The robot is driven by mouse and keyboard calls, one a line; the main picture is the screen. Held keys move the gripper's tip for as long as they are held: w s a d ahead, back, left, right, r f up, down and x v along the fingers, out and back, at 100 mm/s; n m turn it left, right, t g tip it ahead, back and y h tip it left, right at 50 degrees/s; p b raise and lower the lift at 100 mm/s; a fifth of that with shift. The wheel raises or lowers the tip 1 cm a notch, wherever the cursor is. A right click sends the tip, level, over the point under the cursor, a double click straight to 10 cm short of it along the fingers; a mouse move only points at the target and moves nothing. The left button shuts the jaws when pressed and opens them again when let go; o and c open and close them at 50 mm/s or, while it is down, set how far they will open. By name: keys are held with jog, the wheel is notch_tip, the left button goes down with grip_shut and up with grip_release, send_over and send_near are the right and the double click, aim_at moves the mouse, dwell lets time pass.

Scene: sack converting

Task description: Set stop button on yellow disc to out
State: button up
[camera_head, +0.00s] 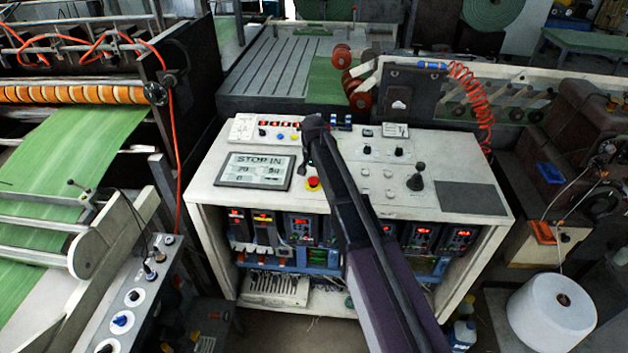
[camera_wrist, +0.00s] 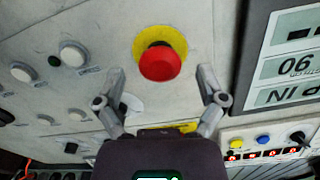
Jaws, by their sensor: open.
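The stop button (camera_wrist: 160,63) is a red mushroom head in front of a yellow disc (camera_wrist: 181,32) on the pale panel. In the head view the red button (camera_head: 313,183) sits right of the display, close to my dark arm. The display (camera_head: 255,170) reads "STOP IN". My gripper (camera_wrist: 160,76) is open and empty in the wrist view. Its two fingers stand apart to the left and right of the red head, with their tips near its height in the picture. No contact shows, and the depth gap is hard to tell.
White buttons (camera_wrist: 73,55) lie left of the stop button in the wrist view. A joystick (camera_head: 416,180) and a grey pad (camera_head: 468,197) are on the console's right. Small knobs and red digits line its back left. A red coiled hose (camera_head: 474,90) hangs behind.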

jog(key=shift+f, duration=0.1)
jog(key=shift+c, duration=0.2)
grip_shut()
jog(key=shift+w+r+p, duration=0.1)
jog(key=shift+r+p, duration=0.35)
jog(key=shift+p, duration=0.05)
jog(key=shift+o, duration=0.2)
grip_release()
jog(key=shift+r, duration=0.1)
